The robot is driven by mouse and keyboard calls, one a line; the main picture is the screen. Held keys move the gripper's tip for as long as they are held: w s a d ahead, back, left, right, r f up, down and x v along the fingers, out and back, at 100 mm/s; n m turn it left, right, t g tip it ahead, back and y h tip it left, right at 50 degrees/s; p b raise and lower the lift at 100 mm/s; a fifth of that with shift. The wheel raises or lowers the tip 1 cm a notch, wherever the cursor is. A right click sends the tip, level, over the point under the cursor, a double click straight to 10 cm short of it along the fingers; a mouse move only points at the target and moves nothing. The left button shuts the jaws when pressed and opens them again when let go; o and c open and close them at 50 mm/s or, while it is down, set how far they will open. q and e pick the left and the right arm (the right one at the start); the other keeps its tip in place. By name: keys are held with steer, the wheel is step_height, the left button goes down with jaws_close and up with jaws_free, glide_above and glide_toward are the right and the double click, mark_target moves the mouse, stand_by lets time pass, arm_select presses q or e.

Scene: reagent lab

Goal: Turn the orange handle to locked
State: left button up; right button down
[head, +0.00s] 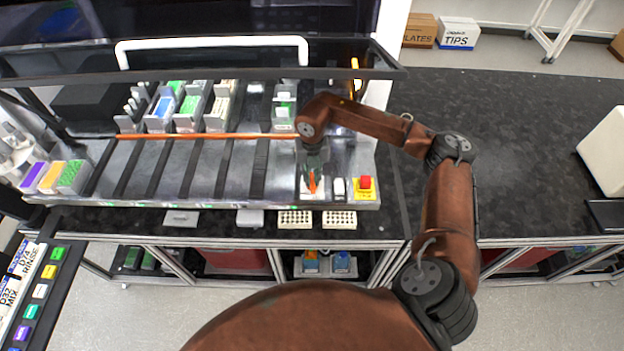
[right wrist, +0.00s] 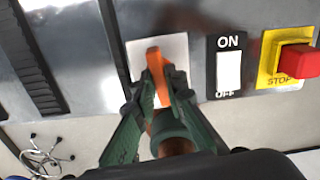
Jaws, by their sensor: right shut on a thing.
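The orange handle (right wrist: 155,66) sits on a white square plate (right wrist: 170,46) on the grey front panel. In the right wrist view it points nearly straight up and down the picture, with a slight tilt. No locked or unlocked marking is readable. My right gripper (right wrist: 157,84) has its green fingers on both sides of the handle and is shut on it. In the head view the handle (head: 312,184) shows as a small orange strip just below my right gripper (head: 313,168). My left gripper is not in view.
Right of the handle are an ON/OFF switch (right wrist: 229,70) and a red stop button (right wrist: 298,61) on a yellow plate. An orange bar (head: 210,135) runs across the deck, behind the handle. Reagent racks (head: 190,110) stand beyond it. The black counter (head: 510,140) at right is mostly clear.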

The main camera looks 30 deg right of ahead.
mark_target(312, 180)
steer(key=shift+m, duration=0.6)
steer(key=shift+r, duration=0.1)
steer(key=c, duration=2)
jaws_free()
steer(key=shift+o, duration=0.2)
step_height(312, 180, up, 7)
steer(key=shift+r, duration=0.2)
